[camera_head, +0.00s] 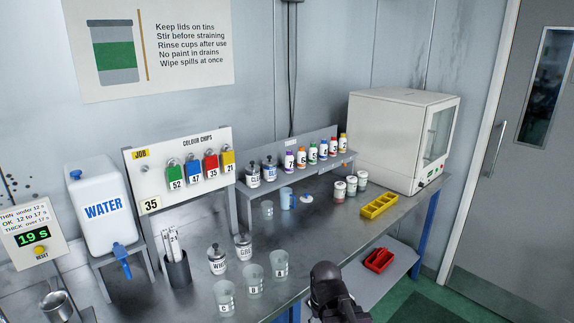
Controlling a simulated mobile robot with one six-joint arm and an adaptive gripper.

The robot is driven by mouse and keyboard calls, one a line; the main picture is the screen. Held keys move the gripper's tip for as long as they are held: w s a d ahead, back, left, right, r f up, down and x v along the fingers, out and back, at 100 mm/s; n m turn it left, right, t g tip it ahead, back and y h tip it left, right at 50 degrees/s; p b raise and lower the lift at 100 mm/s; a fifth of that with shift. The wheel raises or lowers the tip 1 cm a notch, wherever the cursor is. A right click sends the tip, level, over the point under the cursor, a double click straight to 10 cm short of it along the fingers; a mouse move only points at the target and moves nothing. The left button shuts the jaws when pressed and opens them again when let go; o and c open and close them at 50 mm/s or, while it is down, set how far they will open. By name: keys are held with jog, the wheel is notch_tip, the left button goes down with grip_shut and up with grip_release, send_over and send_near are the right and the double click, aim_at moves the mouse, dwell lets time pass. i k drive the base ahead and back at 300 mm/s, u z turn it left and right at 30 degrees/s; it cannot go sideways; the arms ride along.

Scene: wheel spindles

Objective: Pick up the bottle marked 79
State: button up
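Several small white bottles with coloured caps and bands stand in a row on the raised shelf at the back of the bench. They include a purple-banded bottle (289,162), an orange-banded bottle (301,158), a green-banded bottle (312,153) and others to the right. Their marks are too small to read surely, so I cannot tell which is 79. My gripper (328,284) shows as a dark shape at the bottom centre, over the bench's front edge, well apart from the bottles. Its fingers cannot be made out.
Tins (217,259) and clear cups (253,279) stand at the front left of the bench. A blue mug (286,198) and more tins (339,191) stand before the shelf. A yellow tray (379,206) and a white cabinet (391,135) are at right. Bare bench lies in the middle.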

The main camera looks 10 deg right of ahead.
aim_at(289, 159)
jog(key=z, duration=0.05)
jog(key=i, duration=1)
